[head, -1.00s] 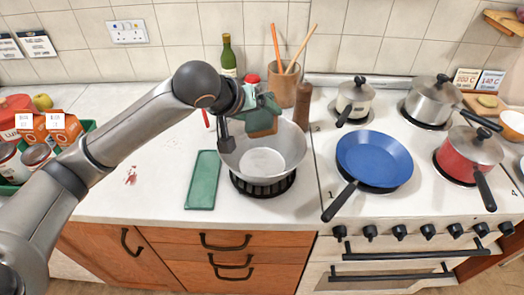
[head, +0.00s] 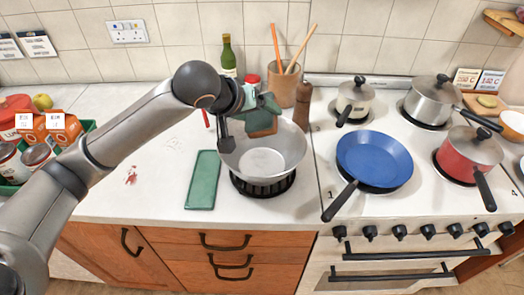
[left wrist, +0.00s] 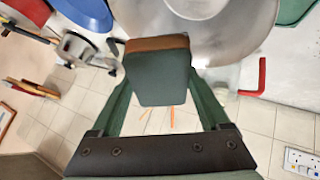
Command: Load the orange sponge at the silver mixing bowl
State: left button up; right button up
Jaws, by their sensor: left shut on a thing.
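My left gripper (head: 262,106) is shut on the orange sponge (head: 263,128), which has a dark green face and a brownish-orange layer. In the head view the sponge is over the back part of the silver mixing bowl (head: 258,165); I cannot tell whether it touches the rim. The bowl stands upright on a black ribbed base and looks empty where I can see inside. In the left wrist view the sponge (left wrist: 158,78) sits between the green fingers, with the bowl (left wrist: 225,35) beyond it. My right gripper is not in view.
A green mat (head: 202,180) lies left of the bowl. Behind stand a green bottle (head: 228,58), a utensil crock (head: 281,88) and a pepper mill (head: 302,105). Right is a hob with a blue pan (head: 374,158) and several pots. A green crate (head: 88,127) is far left.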

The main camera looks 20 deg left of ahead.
aim_at(259, 113)
pick_arm(q)
jog(key=shift+r, duration=0.1)
jog(key=shift+r, duration=1.9)
